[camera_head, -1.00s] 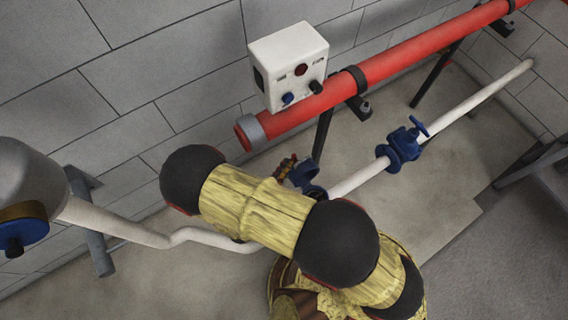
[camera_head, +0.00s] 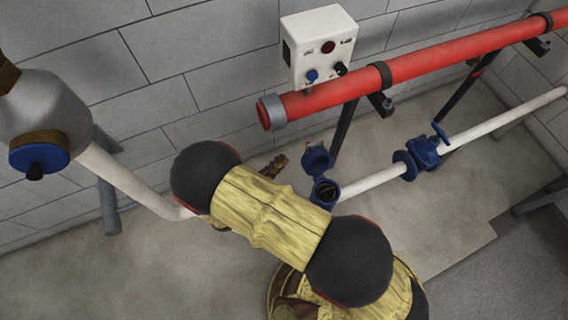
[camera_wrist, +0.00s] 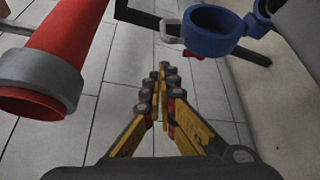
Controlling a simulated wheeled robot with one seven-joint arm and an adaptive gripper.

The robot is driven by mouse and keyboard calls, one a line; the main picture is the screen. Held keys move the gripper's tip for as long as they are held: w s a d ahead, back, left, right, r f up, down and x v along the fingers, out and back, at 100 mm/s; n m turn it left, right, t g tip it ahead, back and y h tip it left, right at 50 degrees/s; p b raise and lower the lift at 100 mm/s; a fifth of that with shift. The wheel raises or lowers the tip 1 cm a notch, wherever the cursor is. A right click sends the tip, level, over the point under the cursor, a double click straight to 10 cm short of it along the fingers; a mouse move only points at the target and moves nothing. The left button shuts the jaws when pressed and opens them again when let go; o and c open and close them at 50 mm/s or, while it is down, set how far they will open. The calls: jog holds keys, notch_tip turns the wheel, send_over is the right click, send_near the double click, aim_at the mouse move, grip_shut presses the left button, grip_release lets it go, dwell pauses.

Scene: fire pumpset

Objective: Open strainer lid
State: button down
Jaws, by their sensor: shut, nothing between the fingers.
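The blue strainer (camera_head: 325,193) sits at the near end of the white pipe, partly hidden by my arm. Its round top opening shows, and the blue lid (camera_head: 318,158) stands raised at its wall side. My gripper (camera_head: 279,162) is left of the lid, apart from it, with its fingers together and empty. In the wrist view my gripper (camera_wrist: 160,72) points away from the camera, fingertips together. A hollow blue round part, apparently the lid (camera_wrist: 212,45), is right of the fingertips and not touching them.
The red pipe (camera_head: 420,62) with a grey end collar runs along the wall above the strainer. A white control box (camera_head: 318,45) sits above it. A blue valve (camera_head: 422,154) is on the white pipe to the right. Open floor lies below these pipes.

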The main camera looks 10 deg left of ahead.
jog(key=shift+s+a, duration=0.3)
jog(key=shift+s, duration=0.25)
